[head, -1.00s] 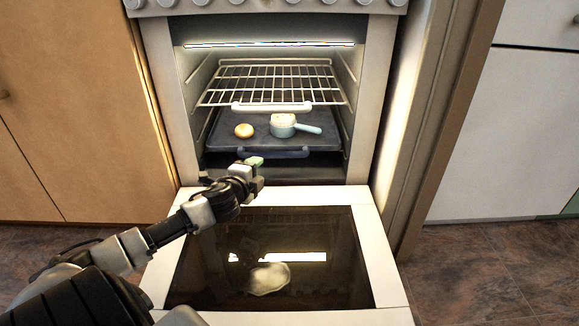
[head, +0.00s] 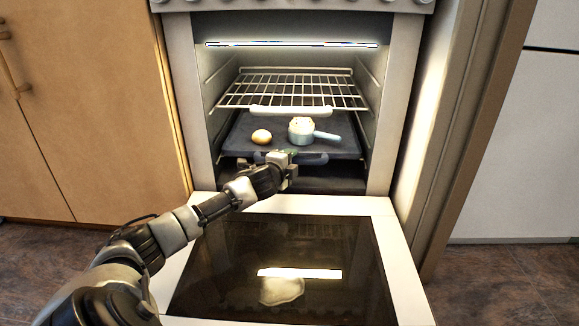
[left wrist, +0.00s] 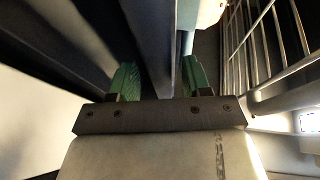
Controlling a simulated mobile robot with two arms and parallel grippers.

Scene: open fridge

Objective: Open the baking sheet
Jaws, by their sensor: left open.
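The dark blue baking sheet (head: 343,149) lies low inside the oven, with a handle along its front edge. A round yellowish-brown item (head: 262,137) and a light blue pan with a side handle (head: 301,132) rest on it. My left gripper (head: 287,160) is at the sheet's front edge, hiding part of its handle. In the left wrist view the gripper (left wrist: 160,78) is open, its green fingers on either side of a dark bar that looks like part of the sheet. Whether they touch it cannot be told. My right gripper is not in view.
A wire rack (head: 295,90) with a white front grip sits above the sheet. The oven door (head: 295,205) is folded down in front, below my left arm. Oven side walls are close on both sides. A wooden cabinet (head: 85,110) stands at the left.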

